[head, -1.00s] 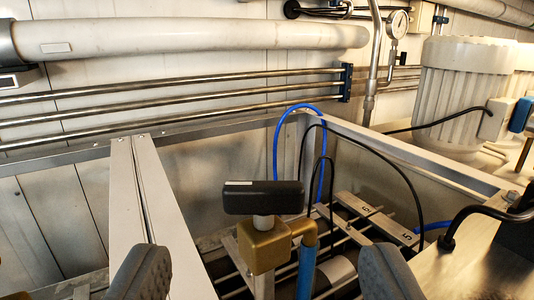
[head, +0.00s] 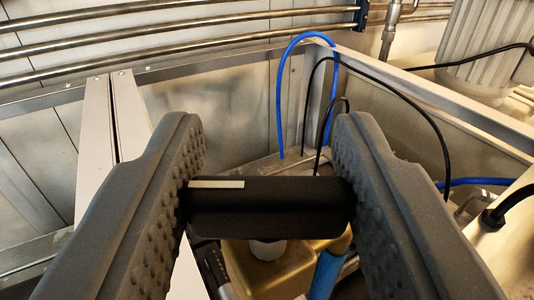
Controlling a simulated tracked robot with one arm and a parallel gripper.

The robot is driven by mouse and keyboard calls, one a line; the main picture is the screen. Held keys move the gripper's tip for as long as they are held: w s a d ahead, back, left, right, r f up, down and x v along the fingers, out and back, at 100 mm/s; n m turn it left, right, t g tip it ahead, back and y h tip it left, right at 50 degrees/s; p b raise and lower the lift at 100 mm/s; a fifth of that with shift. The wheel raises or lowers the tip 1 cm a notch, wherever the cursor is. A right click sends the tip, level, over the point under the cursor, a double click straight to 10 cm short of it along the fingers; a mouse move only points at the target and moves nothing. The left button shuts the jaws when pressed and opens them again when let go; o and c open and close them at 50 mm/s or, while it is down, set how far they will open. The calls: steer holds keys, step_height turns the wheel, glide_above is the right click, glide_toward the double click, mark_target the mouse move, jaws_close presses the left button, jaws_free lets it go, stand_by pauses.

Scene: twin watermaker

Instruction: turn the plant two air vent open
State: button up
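The air vent's black bar handle (head: 268,208) lies crosswise in the middle of the head view, with a pale stripe on its upper left. It sits on a light stem (head: 267,249) above a brass valve body (head: 285,271). A blue pipe (head: 328,272) meets the body at its right. My gripper (head: 270,185) is around the handle, with one dark studded finger at each end. Both fingers appear to touch the ends, so the gripper looks shut on it. The fingers hide the handle's ends and parts of the valve's surroundings. No plant number is readable.
Pale frame beams (head: 115,120) stand at left. A metal rail (head: 430,100) runs along the back right. A blue hose (head: 279,95) and black cables (head: 425,125) loop behind the handle. A ribbed white motor (head: 480,50) is at upper right. Steel pipes (head: 150,38) cross the wall.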

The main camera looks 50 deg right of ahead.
steer(key=shift+c, duration=1)
steer(key=shift+d, duration=0.2)
steer(key=shift+a+f+b, duration=0.1)
steer(key=shift+b, duration=0.2)
steer(key=shift+t+b, duration=0.3)
steer(key=shift+b, duration=0.05)
steer(key=y+b, duration=0.1)
steer(key=n+t+b, duration=0.1)
steer(key=b, duration=0.1)
steer(key=shift+f+n+y, duration=0.2)
steer(key=shift+n+y, duration=0.1)
steer(key=shift+y, duration=0.1)
steer(key=n+t+y+b, duration=0.2)
steer(key=n+y+b, duration=0.1)
steer(key=y+b, duration=0.1)
steer(key=shift+r+t+y+b, duration=0.1)
steer(key=shift+t+y+b, duration=0.25)
steer(key=shift+b, duration=0.4)
steer(key=shift+a+r+n+t+y+b, duration=0.1)
steer(key=shift+n+t+y+b, duration=0.25)
steer(key=shift+n+y+b, duration=0.2)
steer(key=shift+r, duration=0.1)
